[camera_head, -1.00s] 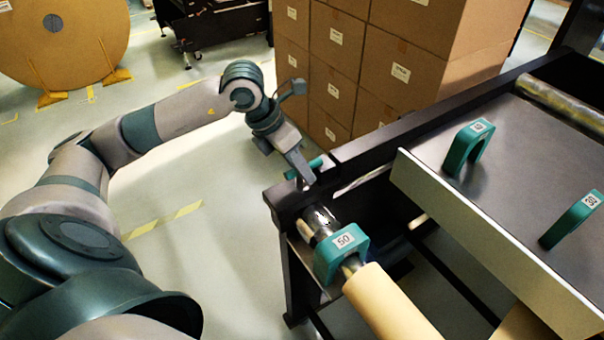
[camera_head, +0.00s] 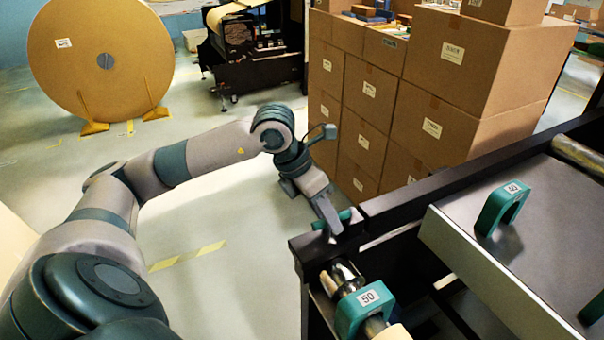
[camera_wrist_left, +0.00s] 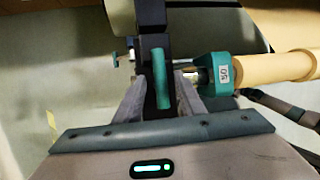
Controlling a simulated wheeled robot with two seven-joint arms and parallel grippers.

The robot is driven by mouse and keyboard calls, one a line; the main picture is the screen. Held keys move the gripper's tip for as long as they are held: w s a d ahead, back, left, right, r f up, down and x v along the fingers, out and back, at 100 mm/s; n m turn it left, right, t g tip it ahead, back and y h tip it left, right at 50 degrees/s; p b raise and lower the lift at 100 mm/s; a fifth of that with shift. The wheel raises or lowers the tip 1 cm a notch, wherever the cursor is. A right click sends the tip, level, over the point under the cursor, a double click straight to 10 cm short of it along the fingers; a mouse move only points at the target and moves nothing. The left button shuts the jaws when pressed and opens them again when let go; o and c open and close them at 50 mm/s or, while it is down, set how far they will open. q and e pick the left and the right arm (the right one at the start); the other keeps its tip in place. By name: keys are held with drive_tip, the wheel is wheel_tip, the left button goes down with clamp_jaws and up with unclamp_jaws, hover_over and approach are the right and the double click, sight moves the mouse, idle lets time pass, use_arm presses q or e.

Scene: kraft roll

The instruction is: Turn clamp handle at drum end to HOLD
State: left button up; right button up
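The teal clamp handle (camera_wrist_left: 162,80) stands upright at the middle of the left wrist view, in front of a black frame post. In the head view, teal parts of the handle (camera_head: 345,215) show beside my fingers at the frame's left corner. My left gripper (camera_head: 330,222) reaches down to it there. In the left wrist view its two grey fingers (camera_wrist_left: 160,95) lie on either side of the handle, with gaps that look open. No HOLD mark is readable. My right gripper is not in view.
A teal collar marked 50 (camera_head: 370,297) sits on the shaft close to the handle, with a kraft roll (camera_wrist_left: 280,68) beyond it. The black frame (camera_head: 400,208) runs to the right. Stacked cartons (camera_head: 440,120) stand behind. The floor (camera_head: 235,265) left of the frame is clear.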

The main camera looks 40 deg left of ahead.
use_arm(q)
drive_tip(key=b+v, duration=0.2)
drive_tip(key=v, duration=1.3)
drive_tip(key=shift+r, duration=0.3)
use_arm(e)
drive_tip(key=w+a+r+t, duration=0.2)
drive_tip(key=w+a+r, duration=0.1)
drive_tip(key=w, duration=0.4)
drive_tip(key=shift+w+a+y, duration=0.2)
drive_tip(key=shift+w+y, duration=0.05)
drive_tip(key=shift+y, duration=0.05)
use_arm(q)
drive_tip(key=shift+s+a, duration=0.15)
drive_tip(key=shift+s, duration=0.05)
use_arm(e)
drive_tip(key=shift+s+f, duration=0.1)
